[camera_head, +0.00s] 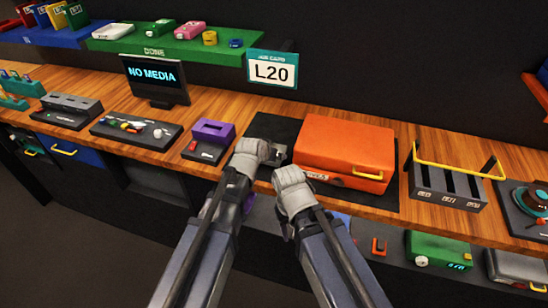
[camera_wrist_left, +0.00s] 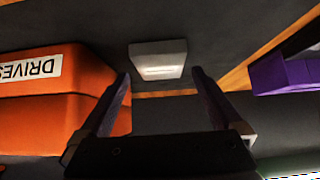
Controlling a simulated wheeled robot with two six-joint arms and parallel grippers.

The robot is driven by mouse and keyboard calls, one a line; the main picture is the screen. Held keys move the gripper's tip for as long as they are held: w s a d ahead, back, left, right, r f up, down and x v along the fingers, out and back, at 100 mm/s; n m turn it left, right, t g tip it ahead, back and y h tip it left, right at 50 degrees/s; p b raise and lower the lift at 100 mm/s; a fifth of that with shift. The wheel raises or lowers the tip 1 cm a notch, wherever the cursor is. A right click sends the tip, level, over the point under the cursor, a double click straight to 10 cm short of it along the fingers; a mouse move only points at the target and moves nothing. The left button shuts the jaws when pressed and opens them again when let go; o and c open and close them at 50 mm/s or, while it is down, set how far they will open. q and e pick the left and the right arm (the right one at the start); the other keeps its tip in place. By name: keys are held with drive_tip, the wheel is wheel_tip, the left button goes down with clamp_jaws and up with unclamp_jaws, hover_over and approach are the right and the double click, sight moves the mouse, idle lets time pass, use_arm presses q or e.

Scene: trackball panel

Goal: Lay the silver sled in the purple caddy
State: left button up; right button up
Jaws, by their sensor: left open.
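The silver sled (camera_wrist_left: 158,60) lies on the dark mat in the left wrist view, just beyond and between my left fingertips, not touching them. In the head view it is mostly hidden by my left gripper. The purple caddy (camera_head: 213,131) stands on a dark base to the left of the mat; its edge shows at the right of the left wrist view (camera_wrist_left: 285,72). My left gripper (camera_head: 272,154) is open and empty above the mat; its two fingers (camera_wrist_left: 163,82) are spread. My right gripper (camera_head: 288,170) is in front of the orange case, and its fingers are hidden.
An orange case (camera_head: 345,150) stands right of my left gripper on the dark mat (camera_head: 270,128). A slotted grey dock (camera_head: 447,186) with a yellow handle is farther right. A monitor (camera_head: 155,80) reads NO MEDIA. A green shelf (camera_head: 180,48) is above, with an L20 card (camera_head: 272,72).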

use_arm(q)
drive_tip(key=b+x, duration=0.1)
drive_tip(key=x, duration=0.2)
drive_tip(key=shift+w+f+b, duration=0.15)
drive_tip(key=shift+b, duration=0.15)
drive_tip(key=shift+c, duration=0.6)
drive_tip(key=c, duration=1.3)
wheel_tip(320, 180, up, 10)
drive_tip(key=p, duration=1)
